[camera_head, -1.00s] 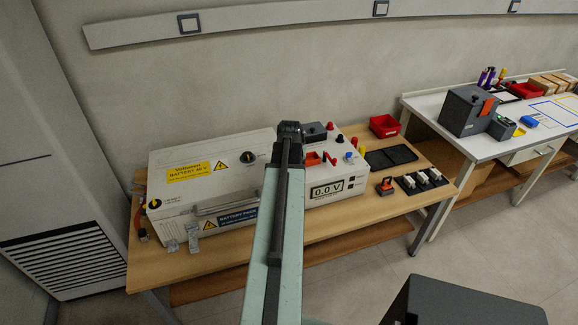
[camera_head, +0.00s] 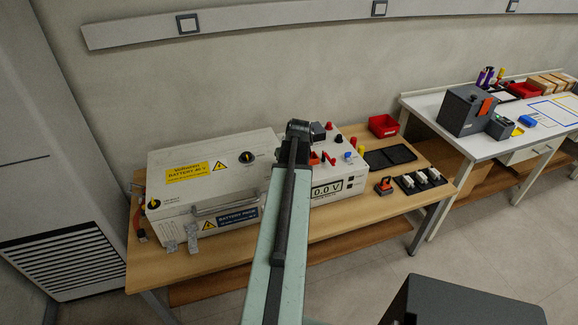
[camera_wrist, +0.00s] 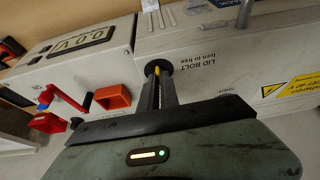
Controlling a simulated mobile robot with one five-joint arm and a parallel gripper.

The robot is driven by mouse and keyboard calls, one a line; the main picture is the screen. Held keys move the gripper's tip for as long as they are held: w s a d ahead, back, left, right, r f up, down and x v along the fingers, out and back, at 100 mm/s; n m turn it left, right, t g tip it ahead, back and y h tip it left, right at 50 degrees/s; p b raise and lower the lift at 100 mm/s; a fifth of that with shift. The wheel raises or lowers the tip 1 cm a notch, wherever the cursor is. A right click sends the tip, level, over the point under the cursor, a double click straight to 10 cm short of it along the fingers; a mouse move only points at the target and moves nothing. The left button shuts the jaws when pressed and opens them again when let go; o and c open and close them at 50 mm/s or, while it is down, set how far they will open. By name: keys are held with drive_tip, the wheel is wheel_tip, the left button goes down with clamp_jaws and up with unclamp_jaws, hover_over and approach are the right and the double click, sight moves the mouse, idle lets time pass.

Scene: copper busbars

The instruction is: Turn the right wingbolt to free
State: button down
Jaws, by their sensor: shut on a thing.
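The right wingbolt (camera_wrist: 153,66) is a round black knob with a yellow bar, on the pale battery box beside upside-down lettering, "LID BOLT turn to free". My gripper (camera_wrist: 158,80) is shut on it in the wrist view, its fingers reaching over the yellow bar. The bar's exact angle is hard to tell. In the head view my arm hides this bolt and the gripper. The battery box (camera_head: 180,185) stands on the wooden bench, with another yellow-marked bolt (camera_head: 155,204) at its left front corner.
A black rotary knob (camera_head: 246,157) is on the box lid. Right of the box stands a meter unit reading 0.0 V (camera_head: 328,189), with red and blue parts on top, close to my gripper in the wrist view. A red bin (camera_head: 383,125) and black trays lie further right.

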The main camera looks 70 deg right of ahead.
drive_tip(key=shift+a, duration=0.15)
drive_tip(key=c, duration=1.6)
unclamp_jaws()
drive_tip(key=shift+s+r+p, duration=0.1)
drive_tip(key=shift+r+p, duration=0.2)
drive_tip(key=p+v, duration=0.6)
drive_tip(key=v, duration=0.1)
drive_tip(key=shift+p, duration=0.3)
